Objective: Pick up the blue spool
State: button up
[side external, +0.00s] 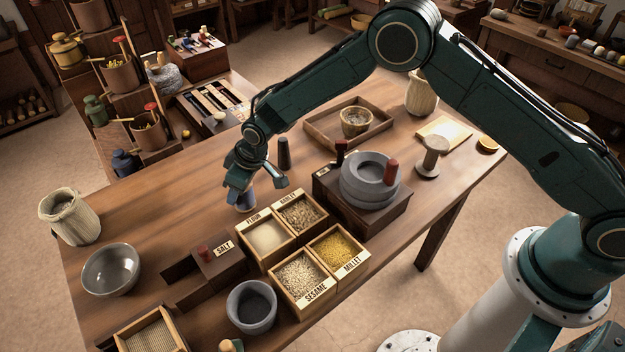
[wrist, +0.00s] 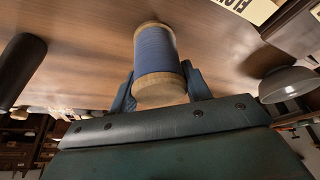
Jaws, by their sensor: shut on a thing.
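The blue spool (side external: 246,201) has pale wooden ends and blue thread. It is upright at the table's middle, just beyond the flour compartment. My gripper (side external: 250,187) comes down over it from above and partly hides it in the side view. In the wrist view the blue spool (wrist: 157,52) sits between the two fingers of my gripper (wrist: 160,85), one on each side, and they are shut on it. Whether its base touches the table or is slightly above it, I cannot tell.
A dark cylinder (side external: 284,153) stands just behind my gripper. The labelled grain box (side external: 268,259) is in front, and the stone quern (side external: 347,195) is to the right. A metal bowl (side external: 111,269) and a sack (side external: 74,219) are left. Bare tabletop lies left of the spool.

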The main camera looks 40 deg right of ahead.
notch_tip(320, 180, up, 19)
dwell(0.5)
jog(key=shift+d+f, duration=0.1)
dwell(0.4)
